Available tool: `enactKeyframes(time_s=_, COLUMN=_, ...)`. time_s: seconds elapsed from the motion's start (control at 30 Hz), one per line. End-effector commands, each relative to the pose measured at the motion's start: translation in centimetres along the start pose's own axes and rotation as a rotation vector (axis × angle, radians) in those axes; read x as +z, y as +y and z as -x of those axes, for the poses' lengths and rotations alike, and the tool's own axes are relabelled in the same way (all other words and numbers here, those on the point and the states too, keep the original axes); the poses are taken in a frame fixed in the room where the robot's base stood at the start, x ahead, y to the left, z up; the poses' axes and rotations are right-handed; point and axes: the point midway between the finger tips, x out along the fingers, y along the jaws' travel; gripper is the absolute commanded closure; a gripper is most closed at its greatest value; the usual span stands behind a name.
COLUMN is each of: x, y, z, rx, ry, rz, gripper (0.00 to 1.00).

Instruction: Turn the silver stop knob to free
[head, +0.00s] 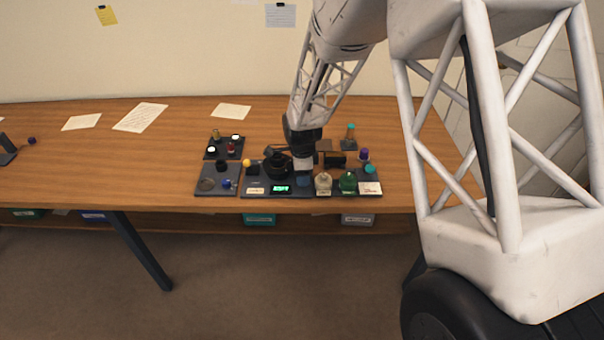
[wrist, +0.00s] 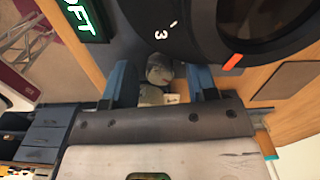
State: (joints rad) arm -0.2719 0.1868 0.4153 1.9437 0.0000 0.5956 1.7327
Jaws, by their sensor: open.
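My gripper (head: 303,180) is low over the dark panel (head: 262,191) on the bench, to the right of its green display. In the wrist view my gripper (wrist: 161,82) has its two blue fingers apart. A rounded grey knob (wrist: 159,68), which looks like the silver stop knob, shows between them with space on both sides. I cannot tell whether either finger touches it. In the head view my gripper hides the knob.
The green display (wrist: 77,17) is close to the left finger. A pale knob-like piece (head: 323,181) and a green one (head: 348,182) stand just right of my gripper. A dark lens (head: 277,165) is to its left. The bench's left side is mostly clear, with paper sheets (head: 140,117).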

Motion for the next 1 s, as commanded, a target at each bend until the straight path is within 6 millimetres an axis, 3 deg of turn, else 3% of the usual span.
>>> enactKeyframes(time_s=0.27, x=0.0, y=0.0, z=0.6, rx=-0.001, ry=0.000, rz=0.000, gripper=0.47)
enactKeyframes(time_s=0.8, x=0.0, y=0.0, z=6.6, rx=-0.002, ry=0.000, rz=0.000, gripper=0.47)
enactKeyframes(time_s=1.0, x=0.0, y=0.0, z=7.7, rx=-0.001, ry=0.000, rz=0.000, gripper=0.47)
